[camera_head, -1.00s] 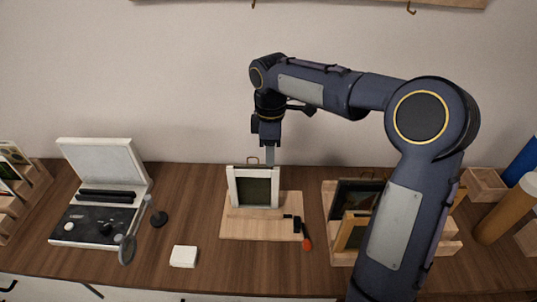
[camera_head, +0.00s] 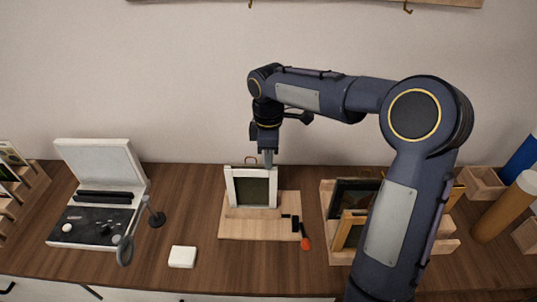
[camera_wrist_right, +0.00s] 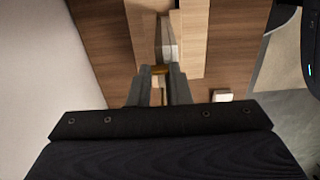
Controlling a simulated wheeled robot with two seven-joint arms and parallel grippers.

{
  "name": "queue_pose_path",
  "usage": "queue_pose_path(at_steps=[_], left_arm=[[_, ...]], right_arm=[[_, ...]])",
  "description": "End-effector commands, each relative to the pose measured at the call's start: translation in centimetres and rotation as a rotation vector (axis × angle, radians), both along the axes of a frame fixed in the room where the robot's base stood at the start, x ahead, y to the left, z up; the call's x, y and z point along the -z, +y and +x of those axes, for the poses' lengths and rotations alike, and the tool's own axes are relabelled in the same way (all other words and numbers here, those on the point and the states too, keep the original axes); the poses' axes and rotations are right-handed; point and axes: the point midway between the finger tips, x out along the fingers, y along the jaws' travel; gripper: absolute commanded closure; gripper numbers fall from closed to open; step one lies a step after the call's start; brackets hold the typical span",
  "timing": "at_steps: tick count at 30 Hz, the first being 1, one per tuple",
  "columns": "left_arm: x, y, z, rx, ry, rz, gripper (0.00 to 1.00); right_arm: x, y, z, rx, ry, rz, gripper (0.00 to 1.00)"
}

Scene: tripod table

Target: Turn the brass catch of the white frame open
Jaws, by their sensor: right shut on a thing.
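The white frame (camera_head: 231,188) stands upright on a light wooden stand (camera_head: 240,229) in the middle of the table, its dark panel facing me. A thin brass loop shows above its top edge. My right gripper (camera_head: 268,163) points straight down at the frame's top right, from behind or above. In the right wrist view the fingers (camera_wrist_right: 160,85) are close together around the small brass catch (camera_wrist_right: 160,70), with the pale frame edge (camera_wrist_right: 168,50) beyond. The catch is hidden in the head view. My left gripper is out of view.
A hammer-like tool (camera_head: 296,223) with a red end lies at the stand's right. A white block (camera_head: 182,256) and a magnifier on a stand (camera_head: 125,250) are at front left. An open case (camera_head: 100,160) stands left. A wooden rack (camera_head: 338,255) with frames stands right, partly behind my arm.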

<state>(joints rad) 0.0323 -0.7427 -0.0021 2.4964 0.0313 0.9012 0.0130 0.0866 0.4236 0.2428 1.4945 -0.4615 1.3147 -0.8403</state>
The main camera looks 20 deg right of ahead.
Motion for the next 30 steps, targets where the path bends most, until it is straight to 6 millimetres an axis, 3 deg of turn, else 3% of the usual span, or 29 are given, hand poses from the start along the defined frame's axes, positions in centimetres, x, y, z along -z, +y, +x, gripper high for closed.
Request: queue_pose_path(at_steps=[11,30], left_arm=[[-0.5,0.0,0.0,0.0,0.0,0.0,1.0],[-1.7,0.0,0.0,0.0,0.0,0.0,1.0]], right_arm=[[-0.1,0.0,0.0,0.155,0.0,-0.001,1.0],[-0.1,0.0,0.0,0.748,-0.001,-0.001,1.0]])
